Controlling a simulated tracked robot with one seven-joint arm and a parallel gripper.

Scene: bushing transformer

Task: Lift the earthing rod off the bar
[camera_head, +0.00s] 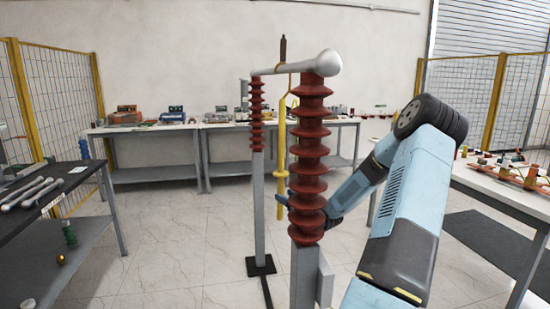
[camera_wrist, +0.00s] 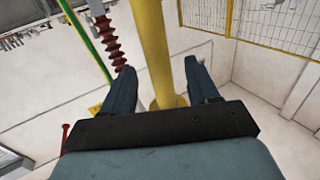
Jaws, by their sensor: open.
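The earthing rod (camera_head: 282,140) is a yellow pole hanging upright from the silver bar (camera_head: 290,67), with a dark tip showing above the bar. The bar spans two red ribbed insulators, a near one (camera_head: 309,150) and a farther one (camera_head: 257,115). My gripper is mostly hidden behind the near insulator in the head view. In the wrist view my gripper (camera_wrist: 160,88) is open, with the yellow rod (camera_wrist: 153,45) between its two fingers. Gaps show on both sides of the rod there.
A dark table (camera_head: 30,200) with metal tools stands at the left. A white table (camera_head: 510,190) with parts stands at the right. Benches (camera_head: 160,128) line the back wall. Yellow-framed mesh fences stand at both sides. A green cable (camera_wrist: 85,38) runs beside the rod.

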